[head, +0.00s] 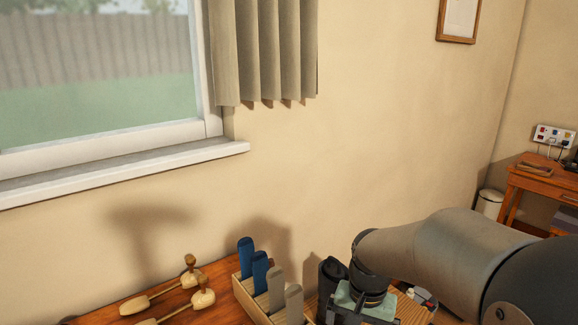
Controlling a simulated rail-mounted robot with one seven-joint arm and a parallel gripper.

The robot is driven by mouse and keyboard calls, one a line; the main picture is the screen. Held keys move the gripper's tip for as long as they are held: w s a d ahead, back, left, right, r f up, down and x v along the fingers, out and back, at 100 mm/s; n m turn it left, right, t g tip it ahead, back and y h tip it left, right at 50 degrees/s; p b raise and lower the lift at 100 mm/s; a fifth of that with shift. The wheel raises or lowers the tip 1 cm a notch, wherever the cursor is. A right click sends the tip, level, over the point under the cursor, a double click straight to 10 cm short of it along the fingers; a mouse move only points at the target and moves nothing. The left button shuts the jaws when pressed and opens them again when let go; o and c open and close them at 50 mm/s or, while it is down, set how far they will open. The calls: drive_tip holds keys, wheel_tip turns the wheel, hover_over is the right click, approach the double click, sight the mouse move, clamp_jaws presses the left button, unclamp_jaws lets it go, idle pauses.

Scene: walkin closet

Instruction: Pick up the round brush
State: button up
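I cannot clearly make out a round brush in the head view; it may be hidden behind my arm or lie below the frame. My gripper (360,306) is at the bottom, right of centre, pointing down over the wooden table (222,283). Its fingertips are hidden or cut off by the lower edge, so its opening and any contents do not show.
A wooden holder (243,296) with blue and beige upright pieces stands left of my gripper, beside a dark cylindrical thing (329,278). Pale wooden knobbed pieces (190,271) lie further left. The wall and window sill (120,172) are behind. A desk (540,181) stands far right.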

drive_tip(key=s+d+n, duration=0.1)
drive_tip(key=s+n, duration=0.3)
drive_tip(key=s, duration=1.1)
drive_tip(key=shift+s+n, duration=0.2)
drive_tip(key=shift+n, duration=0.2)
drive_tip(key=shift+w+a+r+p, duration=0.1)
drive_tip(key=shift+a+r+p, duration=0.15)
drive_tip(key=shift+r+p, duration=0.35)
drive_tip(key=shift+w+a+r+p, duration=0.1)
drive_tip(key=shift+a+r+p, duration=0.1)
drive_tip(key=shift+r+p, duration=0.35)
drive_tip(key=shift+c, duration=0.7)
drive_tip(key=shift+w+a+r, duration=0.1)
drive_tip(key=shift+a+r, duration=0.2)
drive_tip(key=c, duration=0.9)
